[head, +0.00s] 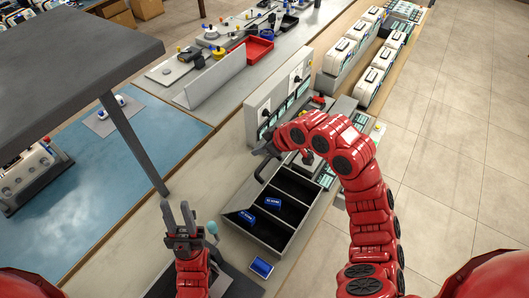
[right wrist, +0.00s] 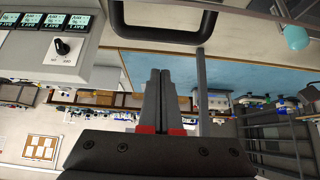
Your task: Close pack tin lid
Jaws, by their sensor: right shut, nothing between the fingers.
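The pack tin (head: 294,231) is a grey box with dark compartments, open at the top in the head view. Blue packs (head: 272,202) lie inside it, and another blue pack (head: 261,268) lies outside near its front end. A dark bar handle (right wrist: 165,32) shows ahead of my right gripper in the right wrist view. I cannot tell how the lid sits. My right gripper (head: 264,149) is above the far left end of the tin; its fingers (right wrist: 160,75) are together, holding nothing. My left gripper (head: 178,210) is left of the tin, fingers apart and empty.
A grey instrument box (head: 277,103) with dials stands beyond the tin. A teal ball (head: 212,227) is between my left gripper and the tin. A dark raised shelf (head: 70,75) stands at the left over a blue mat (head: 150,135).

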